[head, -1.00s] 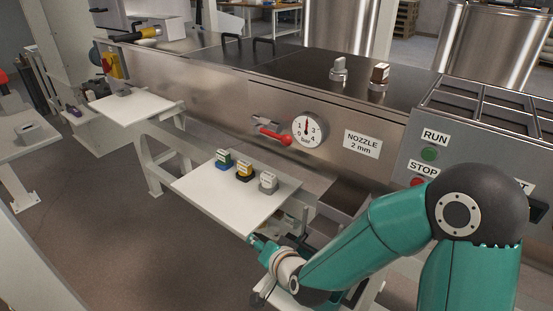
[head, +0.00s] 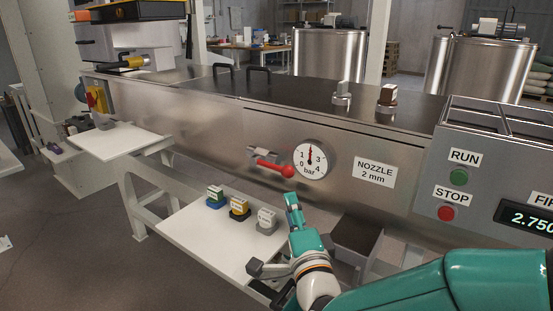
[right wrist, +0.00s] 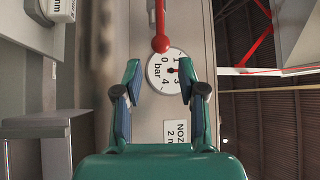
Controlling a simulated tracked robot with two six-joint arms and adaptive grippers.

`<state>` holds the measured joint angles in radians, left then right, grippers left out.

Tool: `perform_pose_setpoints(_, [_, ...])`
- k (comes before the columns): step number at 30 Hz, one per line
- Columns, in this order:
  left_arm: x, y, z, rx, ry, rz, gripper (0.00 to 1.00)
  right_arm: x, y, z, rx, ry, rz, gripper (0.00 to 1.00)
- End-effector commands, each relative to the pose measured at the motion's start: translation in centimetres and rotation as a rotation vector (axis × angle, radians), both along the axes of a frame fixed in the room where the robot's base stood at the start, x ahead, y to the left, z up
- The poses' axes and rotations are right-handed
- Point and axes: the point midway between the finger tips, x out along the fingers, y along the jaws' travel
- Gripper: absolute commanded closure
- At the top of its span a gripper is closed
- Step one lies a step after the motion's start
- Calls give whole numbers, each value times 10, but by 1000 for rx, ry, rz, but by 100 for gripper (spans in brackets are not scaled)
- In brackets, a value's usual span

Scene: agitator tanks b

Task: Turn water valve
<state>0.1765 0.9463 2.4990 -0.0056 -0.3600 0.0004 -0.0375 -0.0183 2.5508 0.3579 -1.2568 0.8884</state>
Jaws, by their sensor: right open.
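The water valve (head: 262,157) sits on the steel front panel, with a red lever (head: 275,168) that slopes down to the right and ends in a red ball. A round white pressure gauge (head: 310,159) is just right of it, its needle pointing nearly straight up. My right gripper (head: 275,234) is open and empty, below the valve and over the right side of the white shelf. In the right wrist view, its open fingers (right wrist: 159,82) frame the gauge (right wrist: 166,72), and the red lever (right wrist: 161,30) reaches down from the top, apart from the fingers. My left gripper is out of view.
An open dark box (head: 356,238) is right of my gripper. The control box has RUN (head: 459,177) and STOP (head: 446,213) buttons. A nozzle label (head: 375,172) is right of the gauge.

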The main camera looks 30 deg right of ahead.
Motion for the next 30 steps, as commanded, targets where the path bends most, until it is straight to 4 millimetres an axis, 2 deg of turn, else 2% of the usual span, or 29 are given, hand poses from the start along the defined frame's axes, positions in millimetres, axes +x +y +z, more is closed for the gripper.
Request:
perform_pose_setpoints(3, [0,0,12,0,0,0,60,26,-12,6,-1,3,-6,60])
perform_pose_setpoints(15, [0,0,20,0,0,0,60,101,-43,16,-2,1,-4,60])
perform_pose_setpoints(21, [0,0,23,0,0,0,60,122,-51,19,-3,1,-3,60])
perform_pose_setpoints(30, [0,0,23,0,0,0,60,128,-54,19,-2,1,-3,60])
